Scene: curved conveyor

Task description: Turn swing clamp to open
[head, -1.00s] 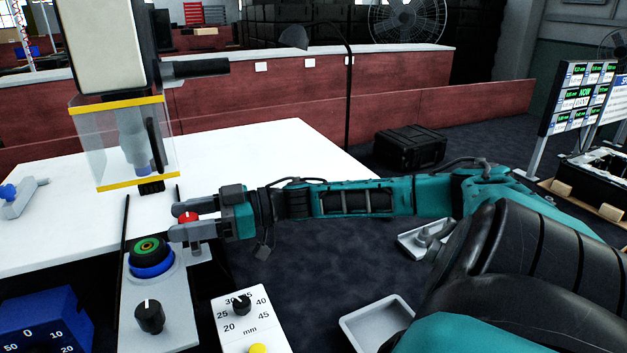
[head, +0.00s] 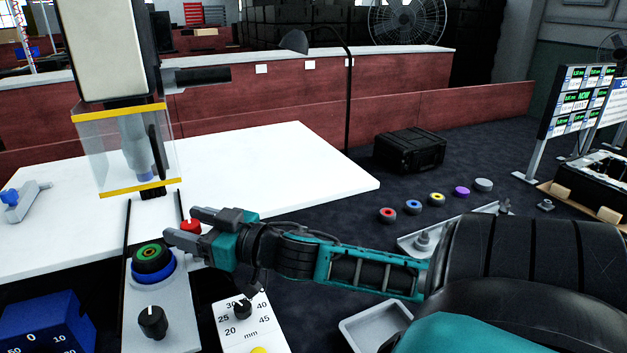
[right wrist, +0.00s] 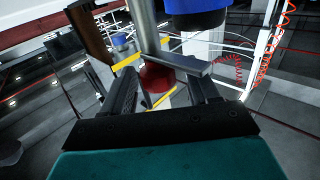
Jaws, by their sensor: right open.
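A red-topped part (head: 190,226), which looks like the swing clamp, stands behind the grey fixture plate, beside the black and green round part (head: 152,256) on its blue ring (head: 160,272). My right gripper (head: 186,228) is open, with its fingers on either side of the red part in the head view. In the right wrist view the red part (right wrist: 156,77) shows between the open fingers (right wrist: 165,92), with a grey bar (right wrist: 188,64) across it. Whether the fingers touch it, I cannot tell. My left gripper is not in view.
A press with a clear yellow-edged guard (head: 118,150) stands at the left over a white table (head: 280,160). A dial panel (head: 252,322) and a grey tray (head: 375,322) are in front. Several coloured discs (head: 437,199) lie behind my right arm.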

